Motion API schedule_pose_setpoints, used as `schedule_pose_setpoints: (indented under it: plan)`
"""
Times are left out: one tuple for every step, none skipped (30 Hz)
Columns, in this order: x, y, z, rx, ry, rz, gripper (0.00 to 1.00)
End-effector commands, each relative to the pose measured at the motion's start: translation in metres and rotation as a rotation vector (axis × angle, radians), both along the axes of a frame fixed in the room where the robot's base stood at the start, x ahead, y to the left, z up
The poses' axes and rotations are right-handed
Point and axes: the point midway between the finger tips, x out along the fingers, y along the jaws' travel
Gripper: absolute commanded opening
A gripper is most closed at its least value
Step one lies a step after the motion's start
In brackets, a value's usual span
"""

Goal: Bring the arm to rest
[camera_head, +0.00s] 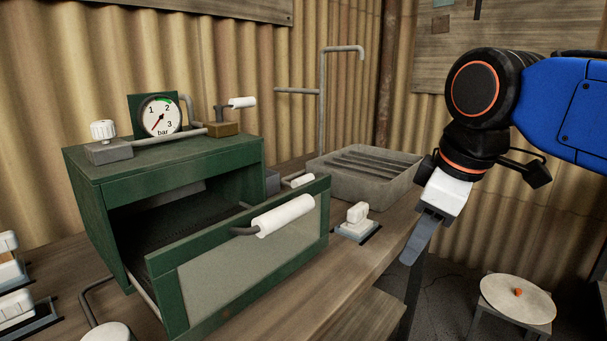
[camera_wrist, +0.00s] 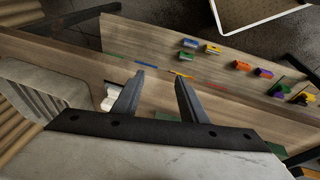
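My arm reaches in from the right of the head view, its blue link and black wrist joints in the air. My gripper (camera_head: 413,250) points down past the right part of the wooden bench, near its edge. In the wrist view my gripper (camera_wrist: 160,78) has its two grey fingers well apart, with nothing between them. Below them lies the wooden surface with coloured marks along an edge. In the head view the fingers overlap each other.
A green cabinet (camera_head: 85,200) with a pressure gauge (camera_head: 160,117) has its windowed front (camera_head: 255,265) pulled out. A slatted grey basin (camera_head: 365,182) and a white switch (camera_head: 357,218) are nearby. A stool (camera_head: 517,300) stands right. Small coloured blocks (camera_wrist: 212,48) lie on wood.

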Motion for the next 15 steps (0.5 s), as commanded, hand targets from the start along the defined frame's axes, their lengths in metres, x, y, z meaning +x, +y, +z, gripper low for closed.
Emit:
schedule_pose_setpoints:
  plan:
    - [-0.004, -0.014, -0.021, 0.017, 0.001, -0.087, 0.39]
    - [-0.006, -0.021, -0.032, 0.031, -0.001, -0.140, 0.39]
    - [-0.009, -0.030, -0.049, 0.048, -0.003, -0.212, 0.39]
    - [-0.011, -0.037, -0.060, 0.061, -0.005, -0.265, 0.39]
    - [-0.014, -0.043, -0.073, 0.074, -0.006, -0.319, 0.39]
    - [-0.019, -0.052, -0.089, 0.092, -0.010, -0.389, 0.39]
    - [-0.022, -0.058, -0.101, 0.105, -0.012, -0.441, 0.39]
    - [-0.025, -0.064, -0.113, 0.119, -0.015, -0.493, 0.39]
    - [-0.030, -0.071, -0.129, 0.136, -0.018, -0.560, 0.39]
    - [-0.034, -0.076, -0.140, 0.149, -0.020, -0.606, 0.39]
    - [-0.037, -0.081, -0.150, 0.160, -0.023, -0.650, 0.39]
    - [-0.041, -0.086, -0.163, 0.174, -0.028, -0.703, 0.39]
    - [-0.044, -0.090, -0.172, 0.185, -0.030, -0.739, 0.39]
    - [-0.047, -0.093, -0.179, 0.195, -0.034, -0.771, 0.39]
    - [-0.051, -0.096, -0.188, 0.205, -0.035, -0.807, 0.39]
